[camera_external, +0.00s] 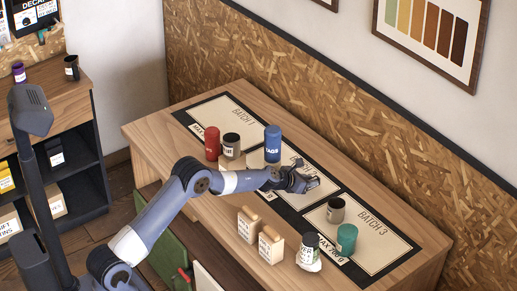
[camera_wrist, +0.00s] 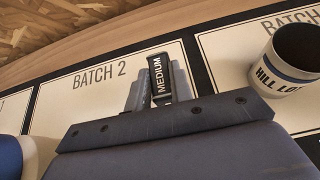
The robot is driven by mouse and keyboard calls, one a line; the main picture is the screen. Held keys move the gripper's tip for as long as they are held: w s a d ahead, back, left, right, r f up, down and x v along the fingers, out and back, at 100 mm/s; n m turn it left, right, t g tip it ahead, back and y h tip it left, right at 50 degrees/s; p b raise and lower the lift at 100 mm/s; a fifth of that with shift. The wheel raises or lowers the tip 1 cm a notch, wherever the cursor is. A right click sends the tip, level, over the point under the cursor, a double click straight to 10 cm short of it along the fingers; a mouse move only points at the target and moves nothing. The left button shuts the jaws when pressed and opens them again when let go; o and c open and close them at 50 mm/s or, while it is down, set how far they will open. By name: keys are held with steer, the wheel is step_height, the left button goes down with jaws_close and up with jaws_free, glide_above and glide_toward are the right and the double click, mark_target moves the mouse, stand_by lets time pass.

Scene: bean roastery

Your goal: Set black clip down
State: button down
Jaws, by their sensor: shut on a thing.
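The black clip (camera_wrist: 160,78), with the white word MEDIUM on it, stands out from between the fingers of my gripper (camera_wrist: 152,92) in the wrist view. My gripper is shut on it. The clip is over the pale BATCH 2 panel (camera_wrist: 95,92); I cannot tell whether it touches the panel. In the external view my gripper (camera_external: 300,182) is low over the middle panel (camera_external: 325,188) of the table, and the clip is too small and dark there to make out.
A blue canister (camera_external: 273,144), a labelled jar (camera_external: 231,146) and a red canister (camera_external: 212,142) stand left of my gripper. Two tan packs (camera_external: 248,225) and a labelled jar (camera_external: 308,252) are at the front.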

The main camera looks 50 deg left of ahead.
mark_target(307, 197)
steer(key=shift+f+b, duration=1.45)
steer(key=shift+f, duration=0.35)
steer(key=shift+f+b, duration=0.3)
steer(key=c, duration=1.3)
jaws_free()
steer(key=shift+r, duration=0.1)
steer(key=shift+o, duration=0.2)
steer(key=shift+r, duration=0.2)
steer(key=shift+s+r+b, duration=0.25)
steer(key=shift+s+b, duration=0.45)
steer(key=b+v, duration=0.4)
steer(key=v, duration=0.6)
steer(key=shift+s+r, duration=0.25)
steer(key=shift+w, duration=0.1)
